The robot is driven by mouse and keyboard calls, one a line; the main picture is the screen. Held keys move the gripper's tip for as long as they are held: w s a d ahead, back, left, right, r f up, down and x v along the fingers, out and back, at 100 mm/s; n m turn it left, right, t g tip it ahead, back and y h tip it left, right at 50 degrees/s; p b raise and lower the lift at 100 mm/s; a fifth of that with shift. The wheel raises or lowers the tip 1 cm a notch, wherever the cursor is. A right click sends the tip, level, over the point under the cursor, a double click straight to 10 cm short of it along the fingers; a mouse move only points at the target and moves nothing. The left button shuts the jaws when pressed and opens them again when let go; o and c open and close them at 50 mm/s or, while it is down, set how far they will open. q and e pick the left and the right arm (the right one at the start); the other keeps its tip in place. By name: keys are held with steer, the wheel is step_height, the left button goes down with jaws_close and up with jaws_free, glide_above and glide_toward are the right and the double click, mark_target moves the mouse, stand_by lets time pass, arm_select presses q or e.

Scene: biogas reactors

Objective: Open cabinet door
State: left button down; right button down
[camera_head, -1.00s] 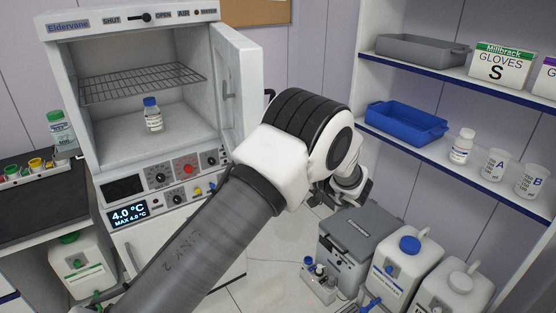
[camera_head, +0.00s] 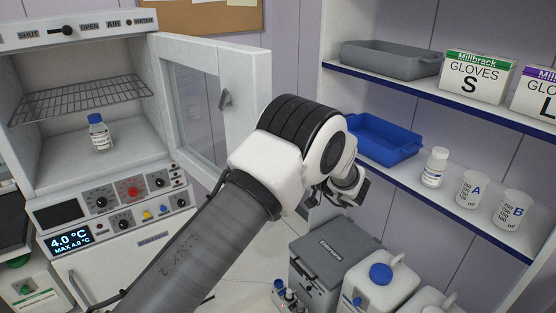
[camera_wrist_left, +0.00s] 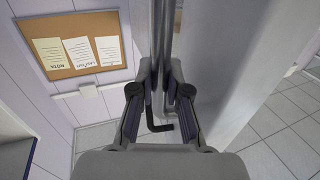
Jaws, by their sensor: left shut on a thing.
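The white cabinet (camera_head: 90,215) stands at the left in the head view, its chamber visible. Its door (camera_head: 248,95) is swung well open to the right, with a window and a small grey latch (camera_head: 225,98) on its inner face. My left arm reaches across the lower middle and hides part of the door. The left gripper cannot be made out clearly in the head view. In the left wrist view, my left gripper (camera_wrist_left: 160,102) is closed around an upright grey bar (camera_wrist_left: 160,40) beside a pale panel (camera_wrist_left: 205,60), apparently the door's outer side. My right gripper is not in view.
A wire rack (camera_head: 82,97) and a blue-capped bottle (camera_head: 99,133) are inside the cabinet. At the right, shelves hold a grey tray (camera_head: 390,58), a blue tray (camera_head: 382,138), glove boxes and beakers. A grey box (camera_head: 330,262) and white canisters (camera_head: 385,285) occupy the floor.

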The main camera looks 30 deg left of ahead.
arm_select(q)
steer(key=c, duration=1.1)
jaws_free()
steer(key=shift+c, duration=0.2)
steer(key=shift+s+a, duration=0.1)
steer(key=shift+a, duration=0.05)
steer(key=d, duration=1.2)
steer(key=shift+s, duration=0.3)
